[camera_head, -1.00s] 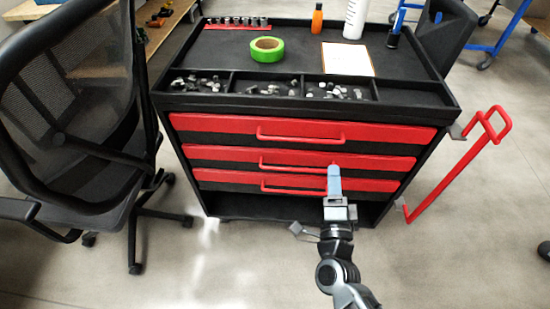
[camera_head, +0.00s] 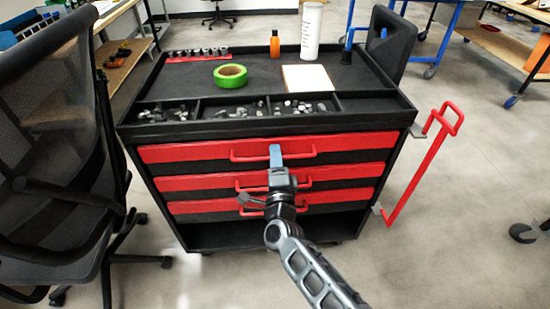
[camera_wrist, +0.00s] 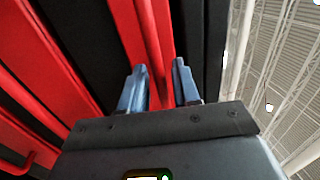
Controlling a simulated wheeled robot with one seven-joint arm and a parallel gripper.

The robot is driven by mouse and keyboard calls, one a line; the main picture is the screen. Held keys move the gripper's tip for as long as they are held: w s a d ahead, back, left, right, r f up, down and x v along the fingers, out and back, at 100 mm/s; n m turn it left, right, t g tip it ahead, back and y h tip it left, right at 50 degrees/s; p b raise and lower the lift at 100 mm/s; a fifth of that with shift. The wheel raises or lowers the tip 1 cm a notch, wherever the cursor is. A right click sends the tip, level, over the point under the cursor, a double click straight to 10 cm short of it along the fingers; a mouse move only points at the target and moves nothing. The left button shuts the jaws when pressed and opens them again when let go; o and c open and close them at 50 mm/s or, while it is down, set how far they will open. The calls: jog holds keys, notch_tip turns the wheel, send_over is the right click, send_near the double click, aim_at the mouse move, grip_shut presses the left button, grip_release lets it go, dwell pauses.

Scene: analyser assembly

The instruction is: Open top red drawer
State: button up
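The top red drawer (camera_head: 200,152) is the highest of three red drawers in a black tool cart and looks shut. Its red bar handle (camera_head: 245,158) runs level across its front. My gripper (camera_head: 275,152) is at the middle of this handle, its blue finger covering part of the bar. In the wrist view, my gripper (camera_wrist: 158,85) has its two blue fingers apart. The red handle bar (camera_wrist: 150,45) runs between them, with a gap visible to the finger on the right. Any contact with the finger on the left is unclear.
The two lower red drawers (camera_head: 190,182) have similar handles close below. The cart top holds green tape (camera_head: 230,75), an orange bottle (camera_head: 275,46), a white bottle (camera_head: 311,32) and small parts. A black mesh chair (camera_head: 55,130) stands left; a red side handle (camera_head: 420,165) juts out right.

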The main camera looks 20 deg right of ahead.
jog(key=shift+w+d, duration=0.1)
jog(key=shift+c, duration=0.5)
grip_shut()
